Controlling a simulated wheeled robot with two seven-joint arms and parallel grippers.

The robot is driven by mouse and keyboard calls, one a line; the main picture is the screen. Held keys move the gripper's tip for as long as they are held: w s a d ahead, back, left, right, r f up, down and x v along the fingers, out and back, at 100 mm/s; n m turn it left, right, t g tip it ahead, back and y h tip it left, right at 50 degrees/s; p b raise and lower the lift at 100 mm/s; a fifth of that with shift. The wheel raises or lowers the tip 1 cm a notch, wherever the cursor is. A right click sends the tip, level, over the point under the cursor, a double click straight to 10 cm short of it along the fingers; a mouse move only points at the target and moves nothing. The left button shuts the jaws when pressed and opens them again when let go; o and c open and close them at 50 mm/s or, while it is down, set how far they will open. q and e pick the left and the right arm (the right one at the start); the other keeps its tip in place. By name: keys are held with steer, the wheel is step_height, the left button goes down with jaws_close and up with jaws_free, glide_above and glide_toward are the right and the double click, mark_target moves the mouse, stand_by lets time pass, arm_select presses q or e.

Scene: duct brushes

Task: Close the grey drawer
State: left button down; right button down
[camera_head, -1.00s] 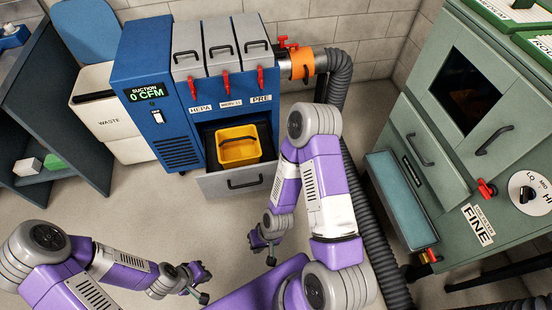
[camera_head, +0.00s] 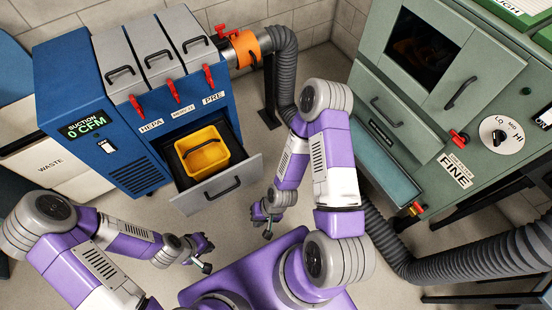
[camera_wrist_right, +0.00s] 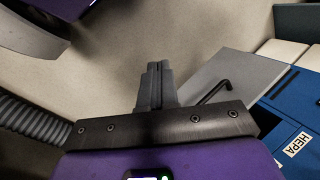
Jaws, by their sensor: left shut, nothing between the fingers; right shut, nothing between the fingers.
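The grey drawer (camera_head: 217,190) at the base of the blue suction unit (camera_head: 75,85) is pulled open, with a dark handle on its front. A yellow bin (camera_head: 203,152) sits inside it. My right gripper (camera_head: 267,226) is shut and empty, to the right of and in front of the drawer front, apart from it. In the right wrist view my shut fingers (camera_wrist_right: 155,82) point over bare floor, and the drawer front (camera_wrist_right: 230,80) with its handle is to their right. My left gripper (camera_head: 204,260) is shut and empty, below the drawer in the picture, apart from it.
A green cabinet (camera_head: 455,105) with a window and dial stands at the right. A ribbed hose (camera_head: 470,258) runs along the floor in front of it. Floor between the drawer and my grippers is clear.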

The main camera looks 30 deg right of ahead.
steer(key=w+d+r+m+t+p, duration=0.2)
steer(key=w+m+t+p, duration=0.3)
steer(key=m, duration=1.1)
steer(key=m+t+h+b, duration=0.4)
steer(key=m, duration=1.1)
glide_toward(260, 157)
steer(key=x, duration=0.5)
steer(key=shift+s+a+f, duration=0.15)
steer(key=shift+s+f, duration=0.15)
steer(key=shift+f, duration=0.15)
steer(key=shift+w, duration=0.6)
steer(key=shift+r, duration=0.1)
steer(key=shift+w, duration=0.15)
